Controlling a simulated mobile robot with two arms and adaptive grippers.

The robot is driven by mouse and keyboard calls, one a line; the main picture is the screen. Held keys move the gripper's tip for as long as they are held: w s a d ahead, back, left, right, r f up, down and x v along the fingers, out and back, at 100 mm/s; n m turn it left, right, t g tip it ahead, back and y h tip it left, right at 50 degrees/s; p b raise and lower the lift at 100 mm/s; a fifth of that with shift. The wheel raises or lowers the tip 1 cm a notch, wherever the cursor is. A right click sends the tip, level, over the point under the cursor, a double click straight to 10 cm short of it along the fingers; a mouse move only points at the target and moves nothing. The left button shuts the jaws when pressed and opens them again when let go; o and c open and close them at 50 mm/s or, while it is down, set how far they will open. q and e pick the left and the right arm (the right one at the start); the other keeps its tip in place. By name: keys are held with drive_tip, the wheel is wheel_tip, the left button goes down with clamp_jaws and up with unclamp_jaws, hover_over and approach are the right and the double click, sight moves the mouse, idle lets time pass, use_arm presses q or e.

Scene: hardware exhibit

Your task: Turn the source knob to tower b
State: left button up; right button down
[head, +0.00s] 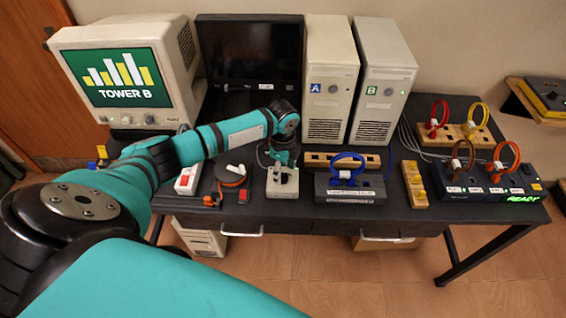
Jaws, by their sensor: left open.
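A small light grey box (283,187) sits near the front edge of the black table, left of the middle. My left gripper (282,166) points down right over its top. The source knob is probably on this box, but my gripper hides it, and I cannot tell whether the fingers touch it. The gripper is open. Tower A (330,85) and tower B (385,95) stand upright side by side at the back. The beige monitor (183,50) at the left shows a bar chart and the words "TOWER B". My right gripper is not in view.
A blue-cable box (350,190) stands right of the grey box. A red-switch power strip (187,180) and a coiled dark cable (232,176) lie left of it. A dark box with cable loops (490,192) reads "READY" at the right. A black screen (250,50) stands behind.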

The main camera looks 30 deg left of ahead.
sight(283, 175)
use_arm(q)
wheel_tip(283, 175, up, 10)
idle(0.3)
drive_tip(key=shift+d+f, duration=0.1)
drive_tip(key=shift+f, duration=0.05)
